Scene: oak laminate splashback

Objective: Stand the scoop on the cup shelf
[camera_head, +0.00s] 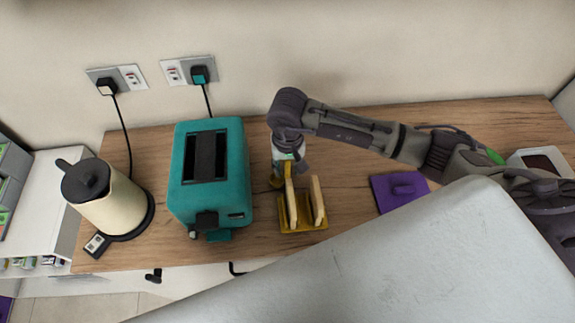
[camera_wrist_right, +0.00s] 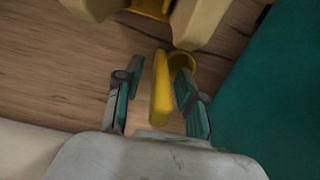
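A yellow piece (camera_wrist_right: 161,88), perhaps the scoop, has a long upright bar and a round rim beside it in the right wrist view. In the head view a bit of yellow (camera_head: 275,183) shows under my right gripper (camera_head: 284,172), beside the yellow rack. In the right wrist view the right gripper (camera_wrist_right: 158,100) has its fingers apart, with the yellow bar between them. A gap shows on the left of the bar; the right finger is close to the rim, and I cannot tell if it touches. I cannot make out a cup shelf. My left gripper is not in view.
A yellow rack (camera_head: 302,224) with two cream slabs stands right of the gripper. A teal toaster (camera_head: 236,170) stands close on the left, then a cream kettle (camera_head: 118,210). A purple piece (camera_head: 398,190) lies to the right on the wooden counter (camera_head: 350,187).

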